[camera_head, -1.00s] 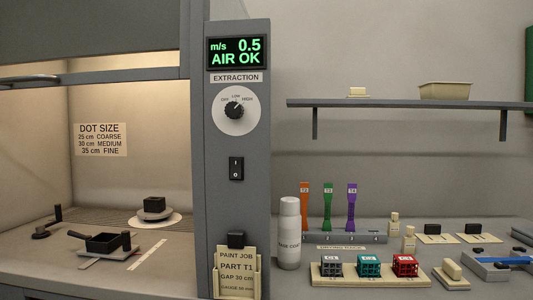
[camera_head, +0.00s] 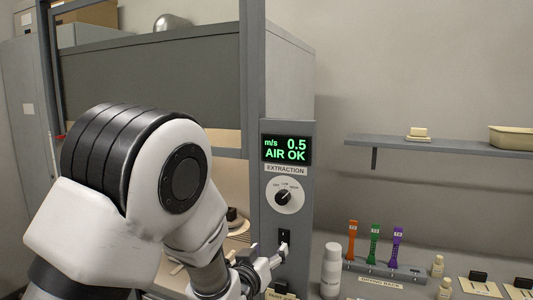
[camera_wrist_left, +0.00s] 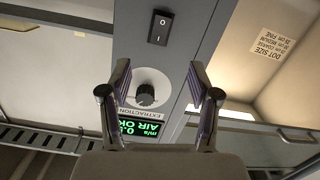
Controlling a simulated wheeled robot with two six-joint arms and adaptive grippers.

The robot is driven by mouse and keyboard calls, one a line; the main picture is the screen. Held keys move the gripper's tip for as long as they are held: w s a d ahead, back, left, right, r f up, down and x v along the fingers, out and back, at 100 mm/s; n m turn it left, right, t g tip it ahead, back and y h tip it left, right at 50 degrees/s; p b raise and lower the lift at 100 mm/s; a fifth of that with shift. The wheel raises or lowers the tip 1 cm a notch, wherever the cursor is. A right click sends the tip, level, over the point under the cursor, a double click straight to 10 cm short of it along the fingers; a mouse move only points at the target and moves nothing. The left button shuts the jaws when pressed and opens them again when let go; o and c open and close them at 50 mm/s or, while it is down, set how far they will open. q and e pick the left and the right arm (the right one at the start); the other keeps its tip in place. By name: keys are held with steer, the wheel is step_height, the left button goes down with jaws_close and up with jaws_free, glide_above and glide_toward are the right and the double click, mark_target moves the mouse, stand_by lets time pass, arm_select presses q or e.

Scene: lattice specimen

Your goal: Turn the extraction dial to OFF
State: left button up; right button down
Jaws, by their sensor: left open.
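The extraction dial (camera_head: 283,197) is a black knob on a round white plate, on the grey post under the EXTRACTION label. Its pointer seems to lean to the upper right, but the setting is too small to read surely. My left gripper (camera_head: 270,262) is just below the dial, in front of the rocker switch (camera_head: 285,236). In the left wrist view, which is upside down, the dial (camera_wrist_left: 146,95) shows between the open fingers of the left gripper (camera_wrist_left: 161,76), nearer the left finger in the picture. They appear apart from it. My right gripper is out of view.
The display (camera_head: 286,149) above the dial reads 0.5 m/s, AIR OK. A white bottle (camera_head: 331,270) and a rack (camera_head: 386,275) with coloured strips stand to the right. A shelf (camera_head: 440,146) is on the wall. The fume hood (camera_head: 150,80) is left of the post.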

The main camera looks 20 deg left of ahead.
arm_select(q)
steer(key=t+p, duration=0.1)
steer(key=p, duration=0.1)
glide_toward(281, 198)
steer(key=w, duration=0.1)
steer(key=w+p, duration=0.3)
steer(key=w, duration=0.5)
steer(key=shift+w+d, duration=0.1)
steer(key=shift+w, duration=0.25)
steer(key=shift+f, duration=0.15)
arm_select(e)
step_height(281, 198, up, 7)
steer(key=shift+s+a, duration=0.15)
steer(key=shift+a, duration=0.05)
arm_select(q)
steer(key=c, duration=1.2)
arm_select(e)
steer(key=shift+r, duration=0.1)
